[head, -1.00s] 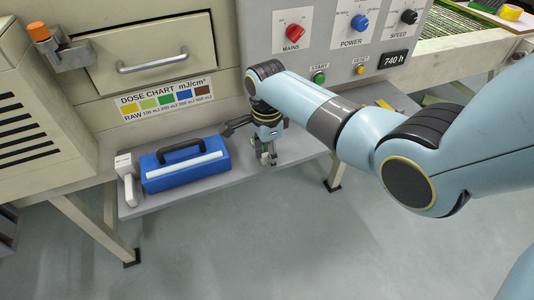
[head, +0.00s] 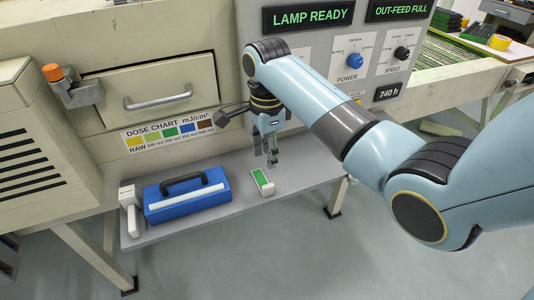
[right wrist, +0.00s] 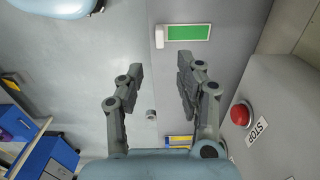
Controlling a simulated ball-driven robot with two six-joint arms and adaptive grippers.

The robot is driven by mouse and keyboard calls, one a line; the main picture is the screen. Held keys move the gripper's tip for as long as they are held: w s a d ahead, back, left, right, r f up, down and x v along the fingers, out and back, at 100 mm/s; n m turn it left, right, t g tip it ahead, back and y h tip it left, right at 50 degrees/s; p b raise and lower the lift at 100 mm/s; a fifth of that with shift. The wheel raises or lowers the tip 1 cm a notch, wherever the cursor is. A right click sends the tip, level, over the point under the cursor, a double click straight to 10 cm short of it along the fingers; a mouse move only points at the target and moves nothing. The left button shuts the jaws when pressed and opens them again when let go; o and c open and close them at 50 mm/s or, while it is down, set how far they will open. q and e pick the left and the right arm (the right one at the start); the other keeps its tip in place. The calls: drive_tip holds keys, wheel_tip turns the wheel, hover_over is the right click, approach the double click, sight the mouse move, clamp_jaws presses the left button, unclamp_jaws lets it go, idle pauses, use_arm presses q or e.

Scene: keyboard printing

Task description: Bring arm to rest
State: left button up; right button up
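My right arm (head: 325,105) reaches in from the right of the head view, bent at the elbow. Its gripper (head: 271,160) points down, above the grey shelf and just behind a small green-and-white block (head: 262,182). In the right wrist view the two fingers (right wrist: 161,73) are apart with nothing between them. The green-and-white block (right wrist: 187,33) lies flat beyond the fingertips, not touched. My left arm and gripper are not in view.
A blue case (head: 187,196) with a black handle and a white device (head: 128,207) stand on the shelf (head: 225,210). The control panel (head: 330,38) is close behind the right arm. A red stop button (right wrist: 241,113) shows in the wrist view. Floor in front is clear.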

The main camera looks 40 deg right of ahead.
drive_tip(key=s+f+n+b, duration=0.3)
drive_tip(key=s+f+n, duration=0.7)
drive_tip(key=s+f, duration=1.1)
drive_tip(key=s+d+f+n+b, duration=0.1)
drive_tip(key=s+f+n+b, duration=0.3)
drive_tip(key=s+f+n, duration=0.6)
drive_tip(key=s+f, duration=1.1)
drive_tip(key=s, duration=0.3)
drive_tip(key=shift+d+f+t+h, duration=0.2)
drive_tip(key=shift+f+t+h, duration=0.1)
drive_tip(key=shift+h, duration=0.1)
